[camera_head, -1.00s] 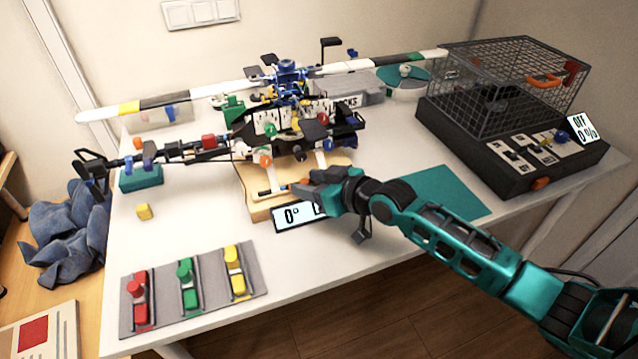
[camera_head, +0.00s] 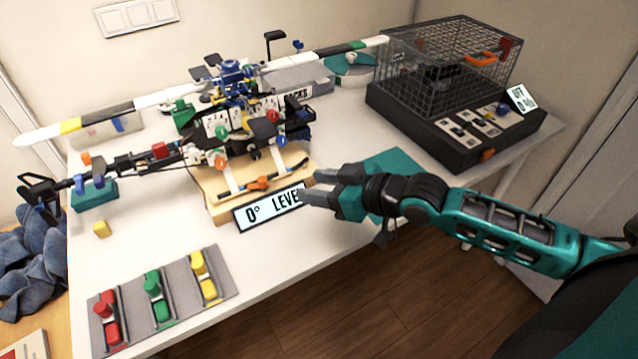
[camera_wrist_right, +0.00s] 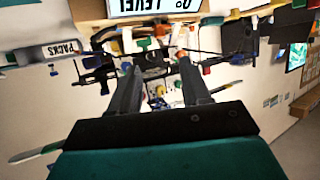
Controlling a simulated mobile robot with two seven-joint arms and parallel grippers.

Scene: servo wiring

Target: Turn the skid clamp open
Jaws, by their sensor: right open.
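The helicopter model (camera_head: 235,110) stands on a wooden block (camera_head: 215,205), its white-and-black skid at the front. The skid clamp (camera_head: 259,184) is a small orange piece on the front skid bar, lying roughly along it. My right gripper (camera_head: 314,187) is open and empty, to the right of the clamp and apart from it, by the right end of the level display (camera_head: 268,208). In the right wrist view the two fingers (camera_wrist_right: 156,72) stand apart with nothing held between them. The clamp cannot be made out clearly there. My left gripper is not in view.
The display reads "0° LEVEL". A grey panel with red, green and yellow sliders (camera_head: 155,284) lies at the front left. A teal mat (camera_head: 400,160) lies behind my right wrist. A wire cage on a black base (camera_head: 450,135) stands at the back right.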

